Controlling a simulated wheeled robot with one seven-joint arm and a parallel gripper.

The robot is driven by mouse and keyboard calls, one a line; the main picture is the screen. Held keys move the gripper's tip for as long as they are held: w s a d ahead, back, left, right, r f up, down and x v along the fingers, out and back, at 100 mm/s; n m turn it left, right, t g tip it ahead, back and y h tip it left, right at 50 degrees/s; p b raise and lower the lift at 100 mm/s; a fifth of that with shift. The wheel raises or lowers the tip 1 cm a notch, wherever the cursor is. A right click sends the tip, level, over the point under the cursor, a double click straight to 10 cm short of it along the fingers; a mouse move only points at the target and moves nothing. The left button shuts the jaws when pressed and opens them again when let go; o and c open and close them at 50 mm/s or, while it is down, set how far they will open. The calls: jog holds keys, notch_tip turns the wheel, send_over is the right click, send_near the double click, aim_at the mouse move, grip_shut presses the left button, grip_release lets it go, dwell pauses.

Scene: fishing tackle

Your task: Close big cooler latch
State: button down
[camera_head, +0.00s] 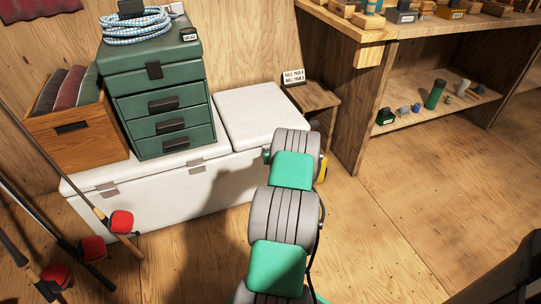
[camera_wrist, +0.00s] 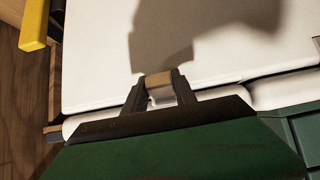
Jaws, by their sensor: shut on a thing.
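The big cooler (camera_head: 165,195) is a long white chest on the floor, with its lid down. Metal latches show along its front seam, one at the left (camera_head: 108,190) and one near the middle (camera_head: 195,165). My gripper (camera_wrist: 161,85) is at the seam near the right end of the cooler. Its two dark fingers are shut on a tan metal latch (camera_wrist: 159,79) in the wrist view. My arm hides this latch and my fingers in the head view. I cannot tell whether the latch is fully down.
A green drawer box (camera_head: 160,90) with coiled rope (camera_head: 135,25) stands on the lid beside a wooden crate (camera_head: 75,140). Fishing rods (camera_head: 65,185) stand at left. A yellow thing (camera_wrist: 35,25) is near the cooler's right end. Wooden shelves (camera_head: 430,115) stand right; floor is clear in front.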

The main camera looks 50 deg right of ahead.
jog(key=shift+w+d+r+g+y+b, duration=0.2)
jog(key=shift+g+y+b, duration=0.3)
jog(key=shift+g, duration=0.35)
jog(key=shift+w+d+r+g+y+b, duration=0.1)
jog(key=shift+w+r+g+y+b, duration=0.2)
jog(key=shift+g+y, duration=0.45)
jog(key=c, duration=1)
grip_release()
jog(key=shift+f, duration=0.1)
jog(key=p+v, duration=0.3)
jog(key=v, duration=0.5)
jog(key=shift+a, duration=0.2)
jog(key=shift+w, duration=0.15)
